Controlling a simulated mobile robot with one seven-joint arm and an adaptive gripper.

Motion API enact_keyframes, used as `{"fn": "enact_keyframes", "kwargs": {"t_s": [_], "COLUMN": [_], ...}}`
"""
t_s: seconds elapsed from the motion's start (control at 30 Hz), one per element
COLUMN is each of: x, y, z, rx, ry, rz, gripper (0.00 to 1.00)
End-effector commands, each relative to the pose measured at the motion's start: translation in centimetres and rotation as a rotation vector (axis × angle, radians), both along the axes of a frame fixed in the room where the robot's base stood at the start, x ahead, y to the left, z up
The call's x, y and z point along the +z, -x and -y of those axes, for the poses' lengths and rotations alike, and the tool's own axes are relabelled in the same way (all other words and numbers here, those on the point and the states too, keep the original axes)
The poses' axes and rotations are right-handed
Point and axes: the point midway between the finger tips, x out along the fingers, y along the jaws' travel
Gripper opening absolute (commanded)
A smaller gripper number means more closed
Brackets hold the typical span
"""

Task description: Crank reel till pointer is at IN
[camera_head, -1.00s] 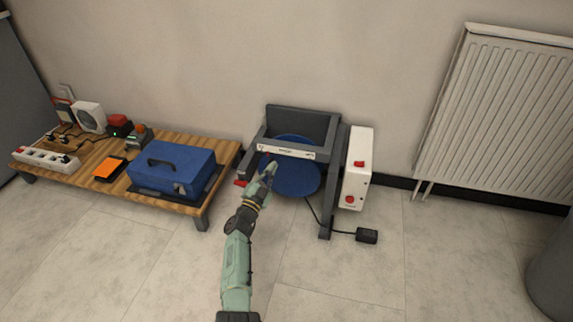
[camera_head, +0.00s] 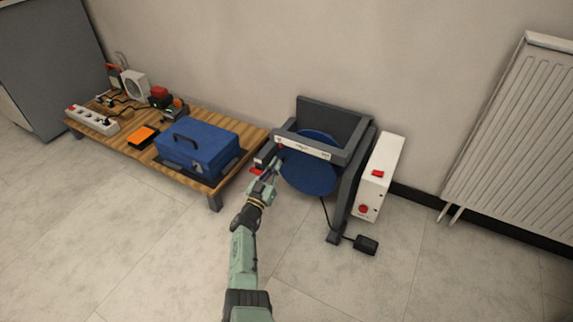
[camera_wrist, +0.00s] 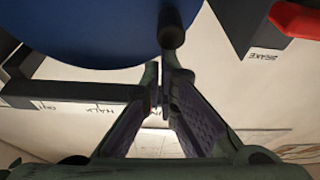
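The reel is a blue disc (camera_head: 309,172) in a dark stand. It fills the upper left of the wrist view (camera_wrist: 90,30). A pale scale strip (camera_head: 303,147) runs along the stand's front bar; its lettering is too small to read, and I cannot tell where the pointer stands. In the wrist view, a black crank knob (camera_wrist: 172,28) stands in front of the disc. My gripper (camera_wrist: 164,75) has its fingertips close together, right at the knob's lower end; whether they touch it is unclear. In the head view, my gripper (camera_head: 272,172) is at the disc's left edge.
A red lever (camera_wrist: 295,18) beside a BRAKE label is at upper right in the wrist view. A white box (camera_head: 379,178) with red buttons is right of the stand, with a black pedal (camera_head: 366,245) on the floor. A low wooden table (camera_head: 250,145) with a blue case is left.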

Motion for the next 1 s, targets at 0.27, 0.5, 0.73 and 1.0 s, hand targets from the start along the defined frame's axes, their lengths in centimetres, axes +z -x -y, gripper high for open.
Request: {"fn": "enact_keyframes", "kwargs": {"t_s": [0.27,0.5,0.73,1.0], "x": [-1.7,-2.7,-3.1,-3.2], "y": [-0.3,-0.5,-0.6,-0.6], "z": [-1.0,-1.3,-1.5,-1.5], "rx": [-0.003,-0.002,-0.003,-0.002], "ry": [0.301,0.480,0.548,0.557], "rz": [-0.191,-0.300,-0.342,-0.347], "gripper": [0.00,0.00,0.00,0.00]}}
